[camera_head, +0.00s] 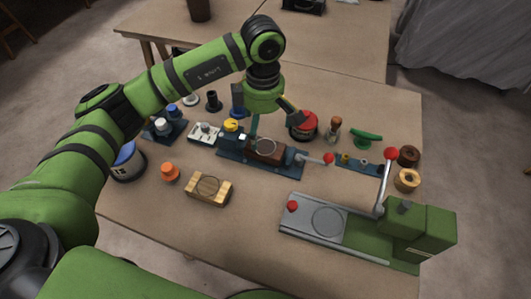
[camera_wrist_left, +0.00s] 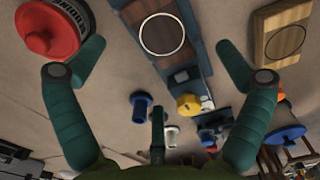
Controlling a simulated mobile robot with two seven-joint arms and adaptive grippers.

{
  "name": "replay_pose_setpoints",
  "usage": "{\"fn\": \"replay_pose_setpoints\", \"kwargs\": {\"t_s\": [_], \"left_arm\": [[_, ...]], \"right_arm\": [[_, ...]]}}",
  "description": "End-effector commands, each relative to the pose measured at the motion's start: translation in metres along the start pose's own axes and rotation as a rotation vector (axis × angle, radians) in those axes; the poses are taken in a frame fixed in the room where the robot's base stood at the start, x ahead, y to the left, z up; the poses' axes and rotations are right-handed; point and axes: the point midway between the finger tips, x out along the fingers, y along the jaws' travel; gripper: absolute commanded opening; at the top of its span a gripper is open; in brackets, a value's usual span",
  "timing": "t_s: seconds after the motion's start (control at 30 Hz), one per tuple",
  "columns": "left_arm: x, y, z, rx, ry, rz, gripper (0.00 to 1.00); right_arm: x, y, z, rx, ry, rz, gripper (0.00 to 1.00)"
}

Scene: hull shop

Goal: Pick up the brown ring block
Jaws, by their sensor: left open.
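The brown ring block (camera_head: 267,147) is dark brown with a pale ring on its top. It sits in a dark blue vise-like fixture (camera_head: 291,164) near the middle of the table. My left gripper (camera_head: 276,121) hangs just above and behind it in the head view, with its fingers apart and nothing between them. In the left wrist view, the brown ring block (camera_wrist_left: 162,33) lies at the top centre, beyond the open fingers of my left gripper (camera_wrist_left: 160,62). A lighter tan block with a ring (camera_head: 208,188) lies apart, front left. My right gripper is not seen.
A red-topped round tin (camera_head: 303,124) stands close to the left gripper. A lever with a red ball (camera_head: 328,158) sticks out beside the fixture. A green-and-grey machine (camera_head: 415,230) with an upright lever stands front right. The table's front middle is clear.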

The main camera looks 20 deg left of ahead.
Motion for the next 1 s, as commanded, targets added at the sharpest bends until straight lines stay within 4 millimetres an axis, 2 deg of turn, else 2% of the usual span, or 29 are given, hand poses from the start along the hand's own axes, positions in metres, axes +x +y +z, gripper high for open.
{"fn": "replay_pose_setpoints", "kwargs": {"t_s": [0.23,0.4,0.5,0.77,0.87,0.9,0.93,1.0], "left_arm": [[0.025,0.002,0.004,0.001,0.0,-0.006,1.0],[0.052,0.005,0.006,0.0,0.0,-0.006,1.0],[0.061,0.006,0.006,0.001,0.0,-0.004,1.0],[0.065,0.006,0.006,0.001,0.0,-0.001,1.0],[0.065,0.006,0.006,0.001,0.0,-0.001,0.64],[0.065,0.006,0.006,0.001,0.0,-0.001,0.48],[0.065,0.006,0.006,0.001,0.0,-0.001,0.42],[0.065,0.006,0.006,0.001,0.0,-0.002,0.41]], "right_arm": [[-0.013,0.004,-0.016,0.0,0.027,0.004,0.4],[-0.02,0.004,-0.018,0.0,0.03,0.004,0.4],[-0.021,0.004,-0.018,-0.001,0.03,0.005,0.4],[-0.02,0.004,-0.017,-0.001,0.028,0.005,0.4],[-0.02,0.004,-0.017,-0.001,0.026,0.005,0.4],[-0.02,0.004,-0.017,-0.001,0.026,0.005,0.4],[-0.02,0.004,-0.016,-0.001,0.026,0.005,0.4],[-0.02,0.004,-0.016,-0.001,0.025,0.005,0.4]]}}
